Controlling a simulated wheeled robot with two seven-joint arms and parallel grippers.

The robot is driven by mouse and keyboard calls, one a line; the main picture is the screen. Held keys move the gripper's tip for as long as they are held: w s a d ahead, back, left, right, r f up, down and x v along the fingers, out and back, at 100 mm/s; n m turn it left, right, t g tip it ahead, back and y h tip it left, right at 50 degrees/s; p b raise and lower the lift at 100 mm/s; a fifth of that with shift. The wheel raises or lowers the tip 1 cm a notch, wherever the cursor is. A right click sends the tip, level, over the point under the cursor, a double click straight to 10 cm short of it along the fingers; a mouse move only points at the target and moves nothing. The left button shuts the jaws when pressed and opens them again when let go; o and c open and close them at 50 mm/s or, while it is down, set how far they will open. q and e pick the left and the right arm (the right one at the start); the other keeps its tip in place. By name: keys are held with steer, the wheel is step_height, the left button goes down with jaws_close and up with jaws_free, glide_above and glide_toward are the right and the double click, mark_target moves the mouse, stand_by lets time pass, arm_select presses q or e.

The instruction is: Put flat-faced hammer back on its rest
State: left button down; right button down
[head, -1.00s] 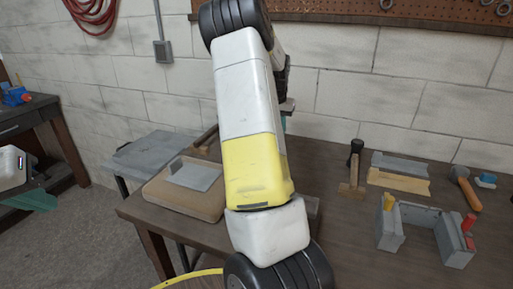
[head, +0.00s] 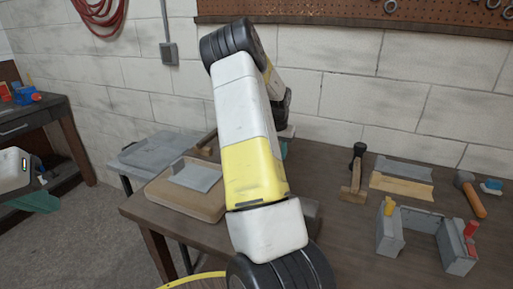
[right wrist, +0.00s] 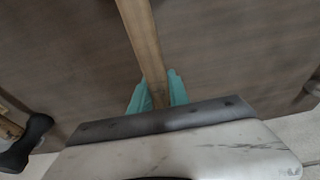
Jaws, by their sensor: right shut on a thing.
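My right gripper (right wrist: 155,90) is shut on a bare wooden handle (right wrist: 143,42), which runs from between its teal fingers to the top of the right wrist view. The tool's head is out of sight there. In the head view my right arm covers most of this gripper, with a bit of teal (head: 284,149) showing behind it. A brown wooden handle (head: 206,138) shows left of my arm; I cannot tell if it is the held one. My left gripper (head: 40,201) is at the far left, its jaws unclear. I cannot make out the hammer's rest.
On the bench (head: 345,250) are a tan pad (head: 160,198) with a grey plate, a black-knobbed wooden piece (head: 354,180), a grey holder (head: 388,238) with coloured handles, and an orange-handled tool (head: 474,200). A block wall stands behind.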

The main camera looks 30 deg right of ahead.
steer(key=c, duration=1.3)
jaws_free()
steer(key=shift+f, duration=0.1)
steer(key=shift+o, duration=0.2)
